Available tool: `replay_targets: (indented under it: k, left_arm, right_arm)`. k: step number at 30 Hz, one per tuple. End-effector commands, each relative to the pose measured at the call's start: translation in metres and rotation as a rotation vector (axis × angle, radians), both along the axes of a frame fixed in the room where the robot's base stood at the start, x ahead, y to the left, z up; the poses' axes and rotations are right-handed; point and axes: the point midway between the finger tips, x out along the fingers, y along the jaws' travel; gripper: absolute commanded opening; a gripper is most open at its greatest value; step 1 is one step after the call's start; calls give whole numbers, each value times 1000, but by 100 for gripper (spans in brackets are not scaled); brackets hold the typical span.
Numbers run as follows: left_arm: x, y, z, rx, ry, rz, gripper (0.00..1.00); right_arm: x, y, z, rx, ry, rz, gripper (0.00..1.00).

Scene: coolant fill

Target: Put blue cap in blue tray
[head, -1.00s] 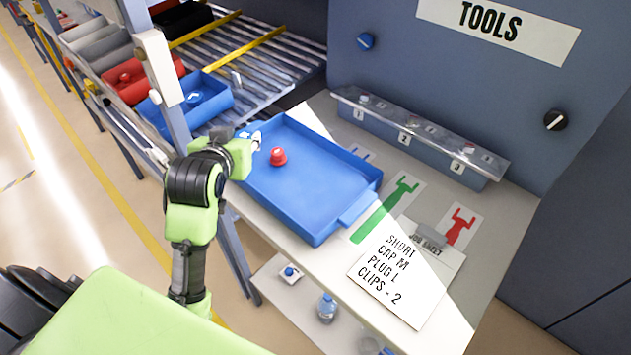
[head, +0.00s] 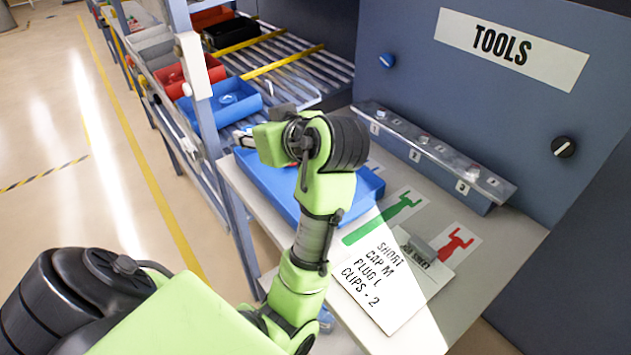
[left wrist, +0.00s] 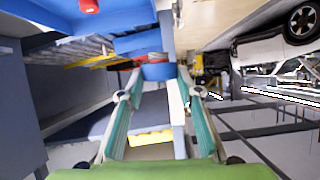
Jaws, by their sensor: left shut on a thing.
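The large blue tray (head: 268,187) lies on the workbench, mostly hidden behind my left arm in the head view. Its wall also shows at the top of the left wrist view (left wrist: 60,45). A red cap (left wrist: 88,6) is in it. My left gripper (head: 243,140) is at the tray's far left end. In the left wrist view its teal fingers (left wrist: 158,82) are shut on a round blue cap (left wrist: 158,71) at the tips. The held cap is hard to make out in the head view. My right gripper is not in view.
A roller rack at the back left holds a small blue bin (head: 205,119) with a blue item in it, a red bin (head: 205,75) and a black bin (head: 232,34). A job sheet (head: 385,285) lies on the bench. A numbered holder (head: 430,160) stands along the blue-grey wall.

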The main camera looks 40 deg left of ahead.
Motion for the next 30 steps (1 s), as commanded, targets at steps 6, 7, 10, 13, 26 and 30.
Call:
replay_targets:
  k: [6,7,10,13,26,30]
  left_arm:
    - [8,5,-2,5,6,32,12]
    - [13,7,-4,4,7,32,12]
    - [35,15,-14,7,9,32,12]
    - [56,23,-24,5,8,31,12]
    - [118,46,-85,3,4,30,12]
    - [123,47,-92,2,3,29,12]
  right_arm:
    - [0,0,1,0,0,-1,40]
    - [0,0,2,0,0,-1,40]
    - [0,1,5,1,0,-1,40]
    - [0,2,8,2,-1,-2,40]
    - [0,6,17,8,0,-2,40]
    - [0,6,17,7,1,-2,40]
